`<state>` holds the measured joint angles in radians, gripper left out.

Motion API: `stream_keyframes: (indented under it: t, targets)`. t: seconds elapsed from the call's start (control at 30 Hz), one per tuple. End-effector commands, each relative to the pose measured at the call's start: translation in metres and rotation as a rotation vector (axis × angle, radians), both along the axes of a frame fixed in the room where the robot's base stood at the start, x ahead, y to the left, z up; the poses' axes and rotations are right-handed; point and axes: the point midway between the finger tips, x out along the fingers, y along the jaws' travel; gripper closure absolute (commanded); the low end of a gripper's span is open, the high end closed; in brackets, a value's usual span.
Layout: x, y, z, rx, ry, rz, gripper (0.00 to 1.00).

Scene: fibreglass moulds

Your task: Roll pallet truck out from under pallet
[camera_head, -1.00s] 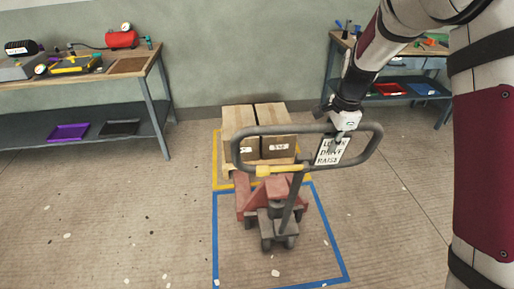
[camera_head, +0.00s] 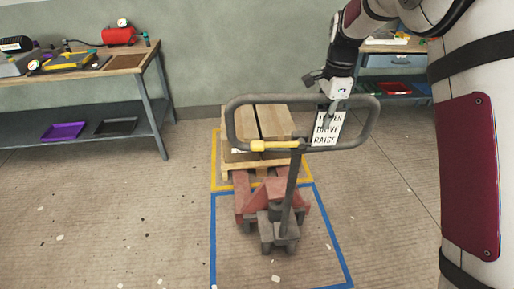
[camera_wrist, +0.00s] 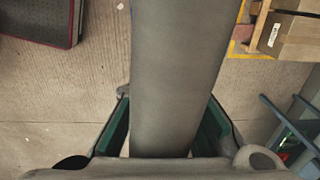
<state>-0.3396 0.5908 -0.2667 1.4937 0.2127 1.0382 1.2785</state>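The pallet truck (camera_head: 270,205) has a red body and dark wheels. It stands at the near side of the pallet (camera_head: 236,170), its forks running in under it. Two brown cartons (camera_head: 256,122) sit on the pallet. The truck's grey loop handle (camera_head: 233,128) has a yellow lever (camera_head: 270,146) and a sign (camera_head: 327,126) reading lower, drive, raise. My gripper (camera_head: 333,104) is at the handle's top bar, right of centre. In the wrist view its green-padded fingers (camera_wrist: 168,115) lie on both sides of the grey bar (camera_wrist: 180,70), seemingly closed on it. The fork tips are hidden.
A yellow floor outline (camera_head: 214,160) surrounds the pallet; a blue one (camera_head: 212,240) surrounds the truck's near part. A workbench (camera_head: 140,72) with tools stands left, another bench (camera_head: 400,70) at the back right. The floor left of the outlines is open.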

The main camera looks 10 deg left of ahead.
Motion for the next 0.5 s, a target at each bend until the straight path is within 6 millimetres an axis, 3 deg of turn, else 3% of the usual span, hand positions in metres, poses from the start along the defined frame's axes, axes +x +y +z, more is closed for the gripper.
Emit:
stream_keyframes:
  t: [0.37, 0.5]
  targets:
    - [0.001, -0.005, 0.002, -0.004, -0.005, -0.008, 0.67]
    - [0.002, -0.005, 0.012, -0.004, -0.008, -0.009, 0.67]
